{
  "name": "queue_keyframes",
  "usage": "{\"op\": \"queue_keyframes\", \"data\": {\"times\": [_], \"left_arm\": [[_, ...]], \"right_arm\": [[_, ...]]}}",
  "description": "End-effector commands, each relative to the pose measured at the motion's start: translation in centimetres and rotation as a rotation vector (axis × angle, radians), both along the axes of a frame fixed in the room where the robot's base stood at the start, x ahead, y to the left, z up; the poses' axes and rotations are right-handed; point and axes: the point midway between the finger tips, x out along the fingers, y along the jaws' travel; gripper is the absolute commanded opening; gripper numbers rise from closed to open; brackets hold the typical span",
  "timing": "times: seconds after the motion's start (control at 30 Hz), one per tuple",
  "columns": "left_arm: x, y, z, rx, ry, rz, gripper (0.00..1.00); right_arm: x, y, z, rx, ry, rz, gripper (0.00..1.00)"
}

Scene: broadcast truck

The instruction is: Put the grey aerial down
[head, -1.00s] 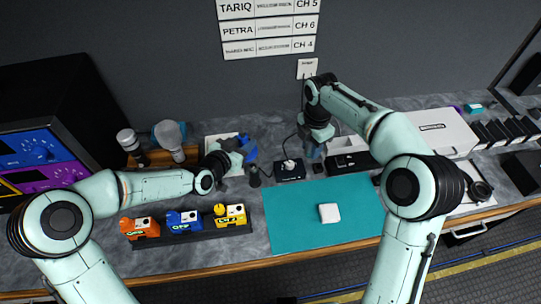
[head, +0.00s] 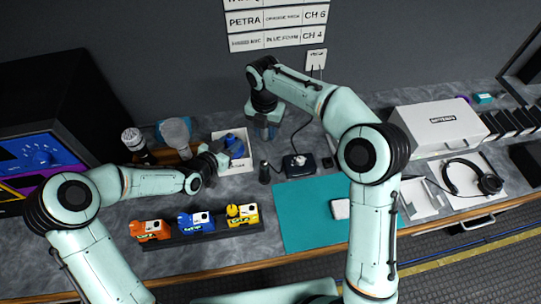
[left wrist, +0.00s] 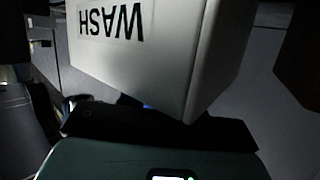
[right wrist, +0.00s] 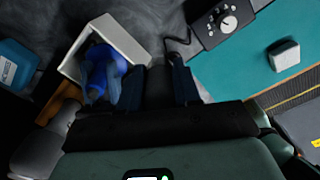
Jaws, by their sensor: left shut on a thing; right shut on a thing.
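My right gripper (right wrist: 157,85) is shut on a dark grey piece, which I take for the grey aerial (right wrist: 160,92); its outline is unclear against the dark fingers. In the head view the right gripper (head: 265,130) points down at the back of the desk, right of the white tray (head: 248,163), and the piece is hidden. My left gripper (head: 212,160) is at the tray, seemingly shut on a blue thing (head: 236,147) there. The tray's wall, marked WASH, fills the left wrist view (left wrist: 160,50) and hides the left fingers. The blue thing also shows in the right wrist view (right wrist: 104,72).
A black upright cylinder (head: 264,173) and a control box (head: 299,166) stand right of the tray. Orange (head: 150,231), blue (head: 195,222) and yellow (head: 242,214) units sit in a front rack. The teal mat (head: 305,225) is mostly clear, with a white block (head: 340,208).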

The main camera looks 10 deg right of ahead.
Motion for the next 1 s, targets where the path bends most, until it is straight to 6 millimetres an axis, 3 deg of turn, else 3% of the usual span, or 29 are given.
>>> {"op": "queue_keyframes", "data": {"times": [0.1, 0.3, 0.57, 0.8, 1.0], "left_arm": [[0.1, 0.0, 0.2, -0.001, -0.005, 0.0, 0.0], [0.1, 0.0, 0.2, -0.001, -0.003, 0.0, 0.0], [0.1, 0.0, 0.2, -0.001, -0.003, 0.0, 0.0], [0.0, 0.0, 0.0, -0.001, -0.002, 0.001, 0.0], [0.0, 0.0, 0.0, -0.001, -0.002, 0.001, 0.0]], "right_arm": [[0.0, 0.0, -3.3, -0.002, 0.003, 0.001, 0.0], [0.0, 0.0, -7.6, 0.0, 0.001, -0.002, 0.0], [0.1, 0.0, -9.5, 0.0, -0.001, -0.002, 0.0], [0.0, 0.0, -12.9, 0.0, 0.001, -0.001, 0.0], [0.1, 0.0, -13.3, 0.001, -0.003, -0.002, 0.0]]}}
